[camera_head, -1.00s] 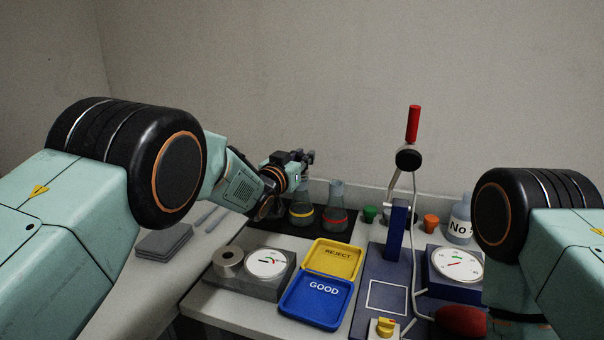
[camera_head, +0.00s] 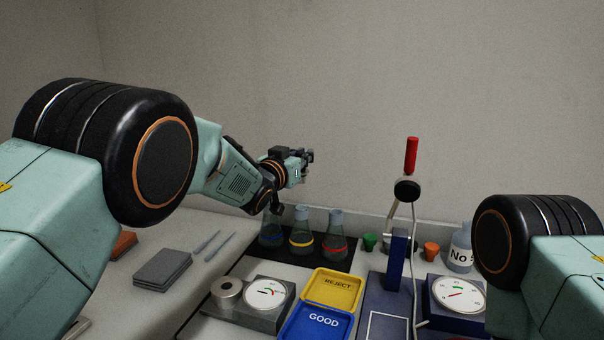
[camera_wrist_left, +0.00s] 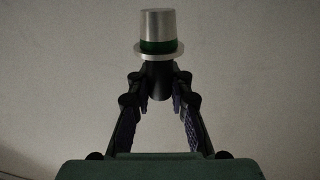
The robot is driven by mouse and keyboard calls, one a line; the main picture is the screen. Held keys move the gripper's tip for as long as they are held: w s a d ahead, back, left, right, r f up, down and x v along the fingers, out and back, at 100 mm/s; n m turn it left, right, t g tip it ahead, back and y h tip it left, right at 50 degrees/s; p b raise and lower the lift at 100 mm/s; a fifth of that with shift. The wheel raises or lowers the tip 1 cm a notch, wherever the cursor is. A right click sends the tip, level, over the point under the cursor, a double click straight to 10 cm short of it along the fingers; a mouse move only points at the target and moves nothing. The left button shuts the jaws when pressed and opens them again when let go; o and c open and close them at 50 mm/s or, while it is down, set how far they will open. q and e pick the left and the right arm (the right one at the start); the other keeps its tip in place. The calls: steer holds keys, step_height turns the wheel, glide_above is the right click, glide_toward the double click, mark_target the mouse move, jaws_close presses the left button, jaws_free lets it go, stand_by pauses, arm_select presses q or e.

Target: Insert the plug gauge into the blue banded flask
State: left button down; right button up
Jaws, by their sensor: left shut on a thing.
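My left gripper (camera_head: 308,156) is raised above and behind the flasks, near the wall. In the left wrist view it is shut on the plug gauge (camera_wrist_left: 158,28), a silver tapered plug with a green band and a flange. The gauge points away from the wrist, clear of everything else. The blue banded flask (camera_head: 271,234) stands on a black mat (camera_head: 318,262), leftmost of three. My left wrist partly covers its top. The yellow banded flask (camera_head: 302,236) and the red banded flask (camera_head: 335,240) stand to its right. My right gripper is out of view.
A dial gauge block (camera_head: 258,315), a yellow REJECT tray (camera_head: 333,300) and a blue GOOD tray (camera_head: 318,325) lie in front of the mat. Grey plates (camera_head: 162,268) lie at left.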

mark_target(302, 152)
arm_select(q)
step_height(302, 152, up, 3)
steer(key=shift+s+f, duration=0.1)
steer(key=shift+r+p, duration=0.45)
steer(key=shift+p, duration=0.35)
steer(key=shift+r+p, duration=0.5)
steer(key=shift+r, duration=0.2)
steer(key=shift+r+p, duration=0.45)
steer(key=shift+p, duration=0.1)
steer(key=shift+a, duration=0.15)
